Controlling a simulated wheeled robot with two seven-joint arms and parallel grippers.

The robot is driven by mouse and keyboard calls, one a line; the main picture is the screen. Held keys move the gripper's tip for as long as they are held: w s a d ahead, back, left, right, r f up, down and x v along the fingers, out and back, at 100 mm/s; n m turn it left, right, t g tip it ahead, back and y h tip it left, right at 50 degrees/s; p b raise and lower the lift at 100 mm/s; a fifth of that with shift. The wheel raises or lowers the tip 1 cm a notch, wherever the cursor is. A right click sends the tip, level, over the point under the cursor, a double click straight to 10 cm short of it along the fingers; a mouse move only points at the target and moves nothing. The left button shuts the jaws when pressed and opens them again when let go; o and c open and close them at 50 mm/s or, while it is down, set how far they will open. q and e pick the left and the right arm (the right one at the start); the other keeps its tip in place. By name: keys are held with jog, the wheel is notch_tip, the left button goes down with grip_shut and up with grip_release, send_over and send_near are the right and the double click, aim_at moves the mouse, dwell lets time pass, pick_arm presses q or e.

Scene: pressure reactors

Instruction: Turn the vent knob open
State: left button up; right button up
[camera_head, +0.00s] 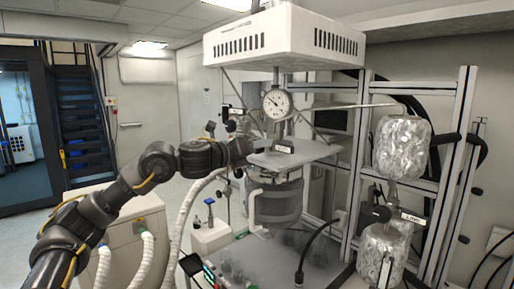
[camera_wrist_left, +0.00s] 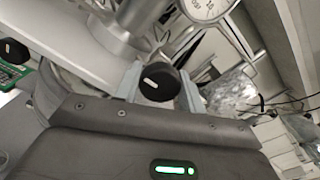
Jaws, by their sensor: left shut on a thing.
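A round black knob (camera_wrist_left: 160,82) with a short white mark on its face shows in the left wrist view. My left gripper (camera_wrist_left: 161,88) is shut on it, with one pale finger on each side. In the head view my left arm reaches in from the left. Its gripper (camera_head: 248,146) is at the left edge of the reactor's top plate (camera_head: 305,150), below the pressure gauge (camera_head: 277,103). The held knob cannot be made out there. My right gripper is not in view.
A second black knob (camera_wrist_left: 12,52) is at the far left of the wrist view. A white vented box (camera_head: 285,38) hangs above the reactor vessel (camera_head: 277,203). Foil-wrapped vessels (camera_head: 401,148) and a metal frame (camera_head: 456,170) stand at right. White hoses (camera_head: 183,225) run beside my arm.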

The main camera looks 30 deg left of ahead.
pick_arm(q)
jog(key=n, duration=0.4)
jog(key=n+p, duration=0.1)
jog(key=n, duration=0.3)
jog(key=shift+n, duration=0.3)
jog(key=n+p, duration=0.1)
jog(key=n, duration=0.3)
jog(key=shift+n+p, duration=0.3)
jog(key=shift+p, duration=0.05)
jog(key=n+p, duration=0.1)
jog(key=n, duration=0.3)
jog(key=shift+p, duration=0.4)
jog(key=shift+n, duration=0.3)
jog(key=o, duration=1)
jog(key=shift+c, duration=0.2)
